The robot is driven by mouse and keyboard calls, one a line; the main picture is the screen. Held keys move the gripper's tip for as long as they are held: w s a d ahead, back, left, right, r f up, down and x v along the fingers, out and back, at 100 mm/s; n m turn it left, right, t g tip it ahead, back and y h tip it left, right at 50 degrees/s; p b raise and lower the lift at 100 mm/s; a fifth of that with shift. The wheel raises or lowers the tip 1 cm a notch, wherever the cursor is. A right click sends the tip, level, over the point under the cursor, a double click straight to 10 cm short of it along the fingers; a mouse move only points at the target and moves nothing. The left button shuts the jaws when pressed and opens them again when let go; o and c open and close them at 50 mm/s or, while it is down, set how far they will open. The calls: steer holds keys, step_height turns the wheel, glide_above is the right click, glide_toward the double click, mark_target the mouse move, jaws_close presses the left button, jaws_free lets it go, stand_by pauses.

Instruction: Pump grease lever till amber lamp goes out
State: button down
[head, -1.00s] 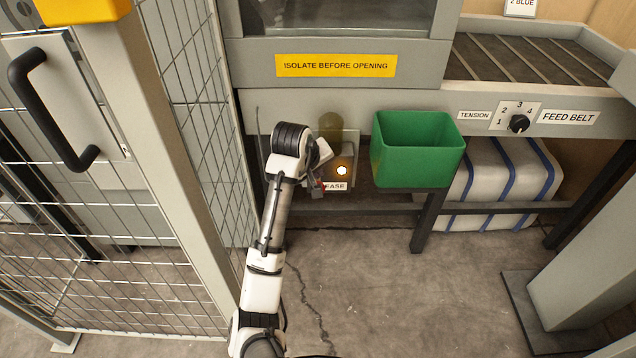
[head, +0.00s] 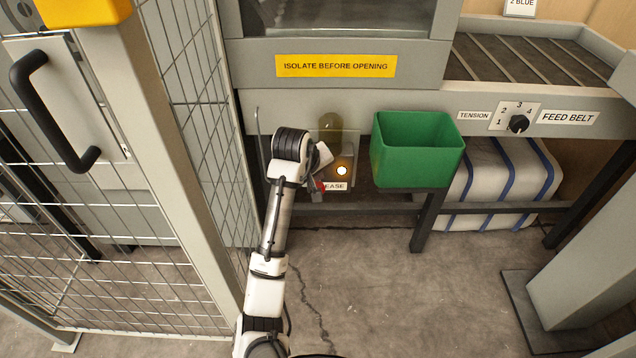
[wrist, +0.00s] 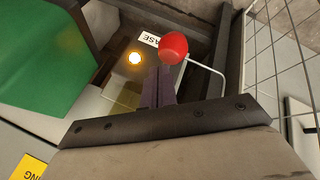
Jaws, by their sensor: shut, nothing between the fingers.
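The grease unit is a grey box (head: 347,151) low under the machine, with a GREASE label partly hidden by my gripper. Its amber lamp (head: 342,170) is lit, and the lit lamp also shows in the wrist view (wrist: 134,58). The lever has a red ball knob (wrist: 173,47) on a thin pale bent rod (wrist: 207,70); in the head view only a bit of the red knob (head: 321,186) shows. My gripper (wrist: 160,76) is shut and empty, its fingertips close by the knob. I cannot tell whether they touch it.
A green bin (head: 415,150) hangs just right of the grease unit; it is close beside my gripper in the wrist view (wrist: 38,60). A wire mesh fence (head: 195,110) stands to the left. The floor in front (head: 370,285) is clear.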

steer(key=shift+s+f+b, duration=0.2)
steer(key=shift+f+b, duration=0.1)
steer(key=shift+f, duration=0.6)
steer(key=shift+s+f+b, duration=0.25)
steer(key=shift+f+b, duration=0.05)
steer(key=shift+f, duration=0.55)
steer(key=shift+s+f+b, duration=0.2)
steer(key=shift+f+b, duration=0.1)
steer(key=shift+f, duration=0.6)
stand_by(2.4)
steer(key=shift+r, duration=0.1)
steer(key=shift+w+r+p, duration=0.25)
steer(key=shift+r+p, duration=0.75)
steer(key=shift+p, duration=0.25)
steer(key=shift+w+r+p, duration=0.3)
steer(key=shift+r+p, duration=0.7)
steer(key=shift+p, duration=0.25)
steer(key=shift+w+r+p, duration=0.25)
steer(key=shift+r+p, duration=0.75)
steer(key=shift+p, duration=0.25)
steer(key=r+p, duration=0.2)
steer(key=w+r+p, duration=0.1)
steer(key=r+p, duration=0.2)
steer(key=shift+w, duration=0.1)
steer(key=shift+f, duration=0.1)
